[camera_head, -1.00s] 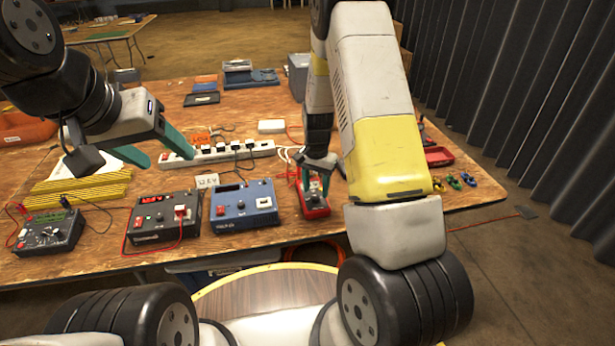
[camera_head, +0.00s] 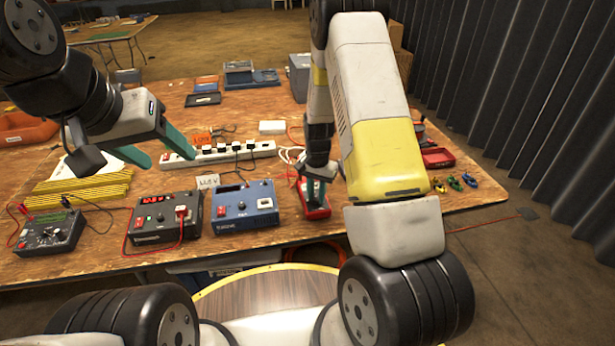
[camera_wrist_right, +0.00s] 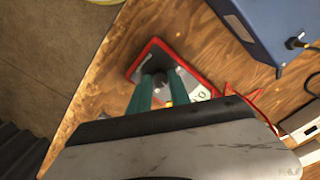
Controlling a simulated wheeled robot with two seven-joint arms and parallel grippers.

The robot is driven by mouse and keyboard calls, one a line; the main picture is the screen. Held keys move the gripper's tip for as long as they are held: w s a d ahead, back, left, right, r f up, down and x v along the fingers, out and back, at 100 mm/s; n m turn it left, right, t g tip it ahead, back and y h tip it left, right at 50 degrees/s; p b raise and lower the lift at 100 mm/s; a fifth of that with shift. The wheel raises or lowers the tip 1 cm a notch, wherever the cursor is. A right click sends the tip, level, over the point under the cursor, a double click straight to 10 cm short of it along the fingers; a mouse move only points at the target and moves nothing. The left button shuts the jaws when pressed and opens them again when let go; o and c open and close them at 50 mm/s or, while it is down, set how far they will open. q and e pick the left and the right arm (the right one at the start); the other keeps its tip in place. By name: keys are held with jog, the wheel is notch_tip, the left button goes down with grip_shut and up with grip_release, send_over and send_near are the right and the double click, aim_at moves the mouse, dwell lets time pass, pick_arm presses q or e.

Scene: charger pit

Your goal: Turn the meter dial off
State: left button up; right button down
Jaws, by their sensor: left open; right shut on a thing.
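The meter (camera_head: 313,212), a small red-rimmed device with a grey face, lies on the wooden table near its front edge. It also shows in the right wrist view (camera_wrist_right: 203,90). My right gripper (camera_head: 315,190) points down onto the meter's face. In the right wrist view its green fingers (camera_wrist_right: 162,84) are shut on the dark round dial (camera_wrist_right: 160,64), which they largely hide. The dial's pointer and setting cannot be read. My left gripper (camera_head: 165,156) is open and empty, above the table left of the power strip.
A blue power unit (camera_head: 245,207) stands just left of the meter, with a black unit (camera_head: 165,218) beyond it. A white power strip (camera_head: 218,152) with plugs and cables lies behind.

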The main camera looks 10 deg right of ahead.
aim_at(316, 198)
jog(key=shift+n, duration=0.3)
jog(key=n, duration=1.1)
jog(key=shift+n, duration=0.3)
dwell(0.4)
jog(key=c, duration=1.2)
grip_release()
jog(key=shift+r, duration=0.1)
notch_tip(316, 198, up, 8)
jog(key=shift+f, duration=0.2)
